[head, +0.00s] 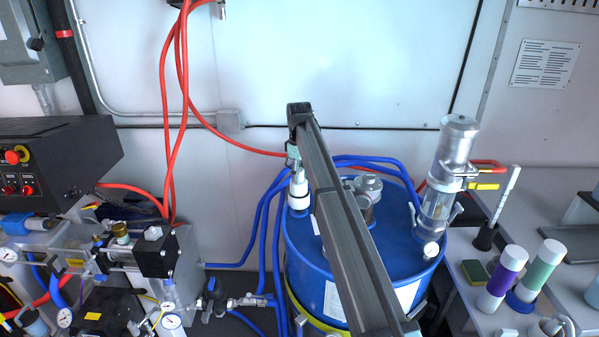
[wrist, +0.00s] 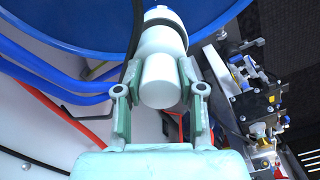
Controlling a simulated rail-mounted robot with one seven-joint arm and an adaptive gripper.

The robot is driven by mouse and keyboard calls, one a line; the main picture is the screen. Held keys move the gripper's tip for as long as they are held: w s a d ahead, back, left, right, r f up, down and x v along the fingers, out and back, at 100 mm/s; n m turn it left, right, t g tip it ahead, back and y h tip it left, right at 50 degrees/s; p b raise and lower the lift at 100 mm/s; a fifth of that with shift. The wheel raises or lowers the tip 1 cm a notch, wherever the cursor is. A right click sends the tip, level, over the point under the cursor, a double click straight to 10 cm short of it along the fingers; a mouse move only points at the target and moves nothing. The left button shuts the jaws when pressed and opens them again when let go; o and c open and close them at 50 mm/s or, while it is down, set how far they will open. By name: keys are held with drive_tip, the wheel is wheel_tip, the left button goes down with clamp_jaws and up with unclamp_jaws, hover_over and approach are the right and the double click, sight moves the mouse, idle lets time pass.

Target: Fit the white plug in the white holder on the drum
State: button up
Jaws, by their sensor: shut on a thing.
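The blue drum (head: 345,245) stands at the centre, partly hidden behind my arm. The white holder (head: 299,202), with a dark ring, is at the drum's left edge. My gripper (head: 296,166) points down just above it. In the wrist view, my gripper (wrist: 158,82) is shut on the white plug (wrist: 159,84), with one finger on each side. A wider white body, apparently the holder (wrist: 160,39), lies in line directly beyond the plug, against the blue drum (wrist: 60,22). The plug looks roughly aligned with it. The join is unclear, so I cannot tell how deep the plug sits.
Blue hoses (head: 268,225) run along the drum's left side and over its top. A clear-and-metal cylinder (head: 445,180) stands on the drum's right. Red hoses (head: 180,100) hang at the left. Valves and gauges (head: 120,265) fill the lower left.

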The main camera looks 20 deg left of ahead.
drive_tip(key=shift+f+b, duration=0.55)
drive_tip(key=shift+f, duration=1)
drive_tip(key=shift+f, duration=0.55)
idle(0.8)
drive_tip(key=o, duration=0.9)
drive_tip(key=shift+r, duration=0.1)
drive_tip(key=shift+r+p, duration=2.5)
drive_tip(key=shift+r, duration=2.95)
